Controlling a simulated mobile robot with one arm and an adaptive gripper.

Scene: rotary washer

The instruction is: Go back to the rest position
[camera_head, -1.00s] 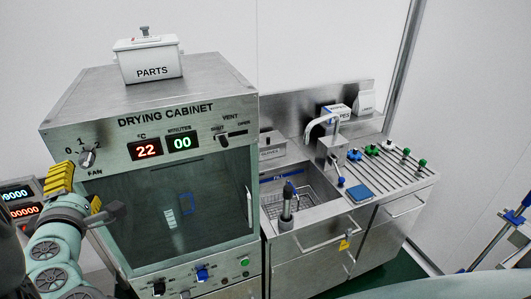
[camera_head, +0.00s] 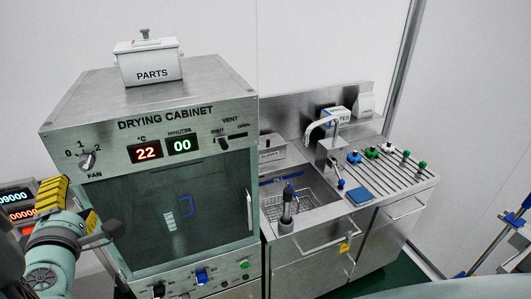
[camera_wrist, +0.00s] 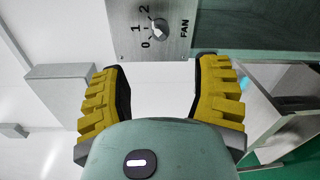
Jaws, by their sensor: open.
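My gripper (camera_head: 62,192) is at the left edge of the head view, in front of the left side of the drying cabinet (camera_head: 190,115). Its yellow ribbed fingers stand apart, and in the wrist view (camera_wrist: 157,80) there is nothing between them. The cabinet's fan knob (camera_head: 87,160) is above and to the right of the gripper in the head view. The knob also shows beyond the fingers in the wrist view (camera_wrist: 159,26), apart from them. Part of my arm is cut off by the picture's edge.
A white PARTS box (camera_head: 148,63) stands on the cabinet. The cabinet's glass door (camera_head: 190,215) is shut. A unit with red and blue digits (camera_head: 18,205) is close behind the gripper. A sink (camera_head: 305,212) and ribbed drainboard (camera_head: 385,178) stand to the right.

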